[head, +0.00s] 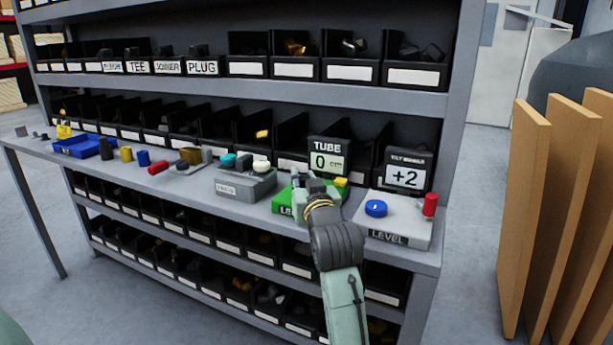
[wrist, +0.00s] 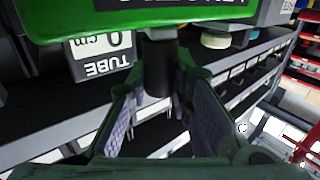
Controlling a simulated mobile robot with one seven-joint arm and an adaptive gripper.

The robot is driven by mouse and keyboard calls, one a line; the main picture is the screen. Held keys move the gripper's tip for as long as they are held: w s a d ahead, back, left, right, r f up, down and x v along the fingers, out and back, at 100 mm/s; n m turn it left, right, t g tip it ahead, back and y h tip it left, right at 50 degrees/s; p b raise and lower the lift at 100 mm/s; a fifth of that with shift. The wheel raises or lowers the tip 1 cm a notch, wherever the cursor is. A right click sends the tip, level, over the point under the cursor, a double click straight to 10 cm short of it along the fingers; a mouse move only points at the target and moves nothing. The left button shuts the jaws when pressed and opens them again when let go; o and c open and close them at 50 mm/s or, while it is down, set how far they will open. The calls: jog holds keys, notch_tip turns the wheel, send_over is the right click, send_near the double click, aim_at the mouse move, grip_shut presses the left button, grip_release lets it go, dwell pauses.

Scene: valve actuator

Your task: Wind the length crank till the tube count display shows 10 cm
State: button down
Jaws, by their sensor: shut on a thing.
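The length crank stands on a green box (head: 282,209) whose label is partly covered by my arm in the head view. The green box (wrist: 120,20) fills the top of the wrist view. My gripper (head: 312,187) is at this box. In the wrist view its fingers (wrist: 160,88) are shut on the crank's dark upright handle (wrist: 158,60). The rest of the crank is mostly hidden. The tube count display (head: 328,161), behind the green box, reads 0 cm. It also shows upside down in the wrist view (wrist: 100,57).
A grey LEVEL box (head: 400,235) with a blue knob (head: 376,208) and a red handle (head: 430,204) is close on the right. A display (head: 404,177) behind it reads +2. A grey box (head: 243,184) with round buttons is on the left. Shelf bins rise behind.

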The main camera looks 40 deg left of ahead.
jog(key=m+t+h, duration=0.1)
jog(key=a+m+t+h+p, duration=0.1)
jog(key=m+t+h, duration=0.1)
jog(key=s+m+t+h, duration=0.1)
jog(key=h, duration=0.1)
jog(key=shift+a+p, duration=0.35)
jog(key=shift+a, duration=0.05)
jog(key=m+t+h, duration=0.1)
jog(key=h, duration=0.1)
jog(key=a+m+t+h, duration=0.1)
jog(key=m+h, duration=0.1)
jog(key=h, duration=0.1)
jog(key=shift+m+b, duration=0.3)
jog(key=shift+w+a+m+t+h, duration=0.15)
jog(key=shift+m+h, duration=0.3)
jog(key=shift+h, duration=0.25)
jog(key=shift+a+m+t+h, duration=0.15)
jog(key=shift+m+h, duration=0.3)
jog(key=shift+h, duration=0.25)
jog(key=shift+d, duration=0.1)
jog(key=c, duration=1.4)
grip_release()
